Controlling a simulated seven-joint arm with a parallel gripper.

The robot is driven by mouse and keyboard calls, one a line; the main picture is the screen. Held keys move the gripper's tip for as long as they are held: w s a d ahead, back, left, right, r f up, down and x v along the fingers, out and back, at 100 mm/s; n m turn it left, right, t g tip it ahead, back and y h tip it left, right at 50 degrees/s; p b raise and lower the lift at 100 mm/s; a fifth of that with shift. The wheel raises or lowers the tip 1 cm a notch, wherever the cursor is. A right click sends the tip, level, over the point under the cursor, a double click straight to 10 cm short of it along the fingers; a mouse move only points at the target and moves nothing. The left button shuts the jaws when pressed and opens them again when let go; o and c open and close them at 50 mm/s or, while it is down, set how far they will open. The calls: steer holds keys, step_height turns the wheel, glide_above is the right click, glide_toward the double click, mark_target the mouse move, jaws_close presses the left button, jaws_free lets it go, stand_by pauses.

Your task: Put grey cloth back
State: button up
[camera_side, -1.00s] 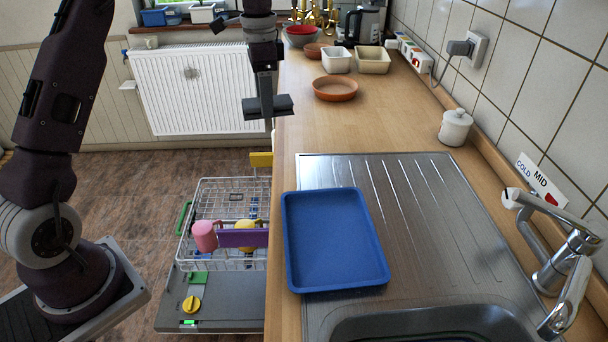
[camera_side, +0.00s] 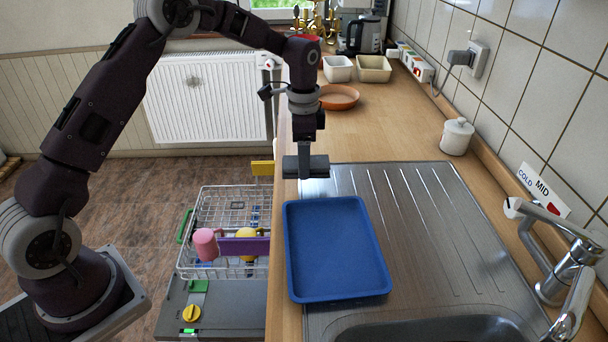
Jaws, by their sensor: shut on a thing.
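My gripper (camera_side: 305,174) hangs pointing down, above the far left edge of the blue tray (camera_side: 385,283), with a visible gap to the tray. It is shut on a small, flat, dark grey piece that looks like the grey cloth (camera_side: 319,167). The piece sticks out on both sides of the fingers. The blue tray is empty and lies at the left edge of the metal drainboard (camera_side: 430,215).
An open dishwasher rack (camera_side: 200,225) with a pink cup (camera_side: 205,244) and a purple item (camera_side: 243,246) is below the counter at left. A tap (camera_side: 560,245) and white jar (camera_side: 457,137) stand at right. A terracotta dish (camera_side: 340,98) is farther back.

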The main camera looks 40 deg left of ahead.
steer(key=shift+f, duration=2)
steer(key=o, duration=1.3)
steer(key=shift+f, duration=0.15)
